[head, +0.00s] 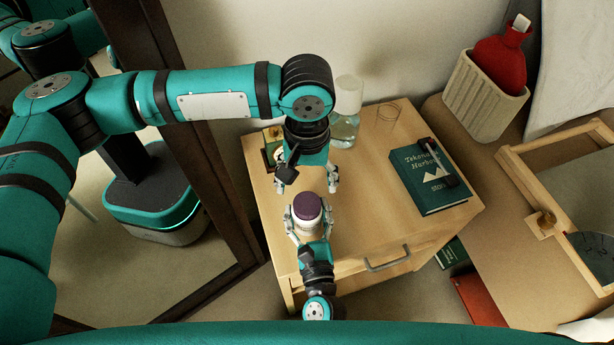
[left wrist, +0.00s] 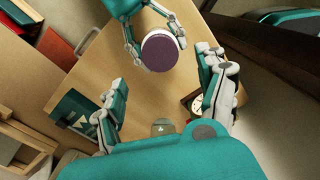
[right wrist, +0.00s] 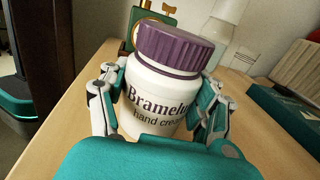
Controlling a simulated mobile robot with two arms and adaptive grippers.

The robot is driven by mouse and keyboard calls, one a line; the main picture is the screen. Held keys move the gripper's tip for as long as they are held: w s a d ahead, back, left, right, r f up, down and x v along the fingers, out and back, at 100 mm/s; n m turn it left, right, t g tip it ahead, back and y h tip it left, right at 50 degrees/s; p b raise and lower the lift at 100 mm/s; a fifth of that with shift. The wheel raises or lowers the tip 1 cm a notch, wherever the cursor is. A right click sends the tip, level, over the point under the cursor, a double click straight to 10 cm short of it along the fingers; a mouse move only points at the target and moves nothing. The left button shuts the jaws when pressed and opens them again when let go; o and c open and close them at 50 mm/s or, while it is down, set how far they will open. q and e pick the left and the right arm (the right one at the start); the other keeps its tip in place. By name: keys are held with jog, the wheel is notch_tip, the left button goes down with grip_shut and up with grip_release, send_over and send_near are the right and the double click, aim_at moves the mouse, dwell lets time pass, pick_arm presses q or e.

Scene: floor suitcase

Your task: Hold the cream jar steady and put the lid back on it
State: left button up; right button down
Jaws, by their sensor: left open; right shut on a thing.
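The cream jar (head: 306,227) is white with "hand cream" lettering, upright over the small wooden cabinet. Its purple lid (head: 307,205) sits on top of the jar; the lid also shows in the left wrist view (left wrist: 163,52) and the right wrist view (right wrist: 175,47). A thin purple ring shows just below the lid; I cannot tell whether the lid is fully tightened. My right gripper (right wrist: 165,100) is shut around the jar's body from both sides. My left gripper (head: 308,187) is open and empty, just behind and above the lid, its fingers apart and pointing down.
On the cabinet top (head: 365,215) stand a glass bottle (head: 345,125) and a small green clock (left wrist: 198,103), behind the jar. A dark green book (head: 420,180) with a black object on it lies at right. A mirror frame (head: 205,130) stands at left. The cabinet's middle is clear.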

aim_at(307, 203)
dwell(0.4)
pick_arm(q)
jog(key=shift+f, duration=4.05)
